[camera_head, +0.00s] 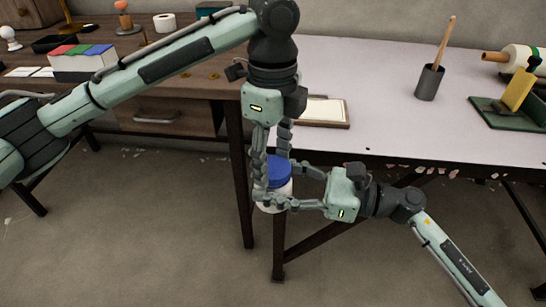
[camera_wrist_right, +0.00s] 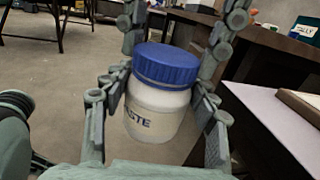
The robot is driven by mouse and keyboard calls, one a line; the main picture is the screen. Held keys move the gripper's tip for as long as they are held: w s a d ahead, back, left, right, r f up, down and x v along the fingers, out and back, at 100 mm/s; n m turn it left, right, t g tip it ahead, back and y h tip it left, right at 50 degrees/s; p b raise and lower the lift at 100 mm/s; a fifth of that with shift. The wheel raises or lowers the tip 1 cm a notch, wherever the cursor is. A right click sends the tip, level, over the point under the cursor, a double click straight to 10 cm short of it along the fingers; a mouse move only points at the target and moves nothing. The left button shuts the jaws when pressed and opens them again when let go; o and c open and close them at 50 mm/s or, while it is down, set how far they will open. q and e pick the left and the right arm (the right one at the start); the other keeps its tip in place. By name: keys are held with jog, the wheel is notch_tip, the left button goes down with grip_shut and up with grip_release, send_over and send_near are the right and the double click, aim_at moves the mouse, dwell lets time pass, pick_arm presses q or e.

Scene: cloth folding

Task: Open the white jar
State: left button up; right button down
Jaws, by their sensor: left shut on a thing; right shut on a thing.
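The white jar (camera_head: 277,196) with a blue lid (camera_head: 278,172) is held up in the air in front of the table edges in the head view. In the right wrist view the jar (camera_wrist_right: 155,112) is upright or slightly tilted, with part of a dark label showing and the blue lid (camera_wrist_right: 166,65) on it. My right gripper (camera_head: 280,200) comes from the right and is shut on the jar body. My left gripper (camera_head: 272,180) points down from above, its fingers on both sides of the lid. The left fingers hide part of the jar and lid in the head view.
A white table (camera_head: 400,110) stands behind on the right, with a dark cup (camera_head: 429,82), a green tray (camera_head: 500,115) and a framed board (camera_head: 322,112). A brown desk (camera_head: 150,90) with several items is at the left. The floor below the jar is clear apart from table legs.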

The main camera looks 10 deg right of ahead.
pick_arm(q)
jog(key=n, duration=1.5)
jog(key=shift+s+n, duration=0.1)
jog(key=shift+n, duration=0.2)
jog(key=n, duration=0.7)
jog(key=shift+d, duration=0.1)
jog(key=n, duration=0.5)
jog(key=shift+r, duration=0.1)
jog(key=n, duration=0.4)
jog(key=shift+r, duration=0.15)
jog(key=shift+r, duration=0.95)
jog(key=shift+r, duration=0.1)
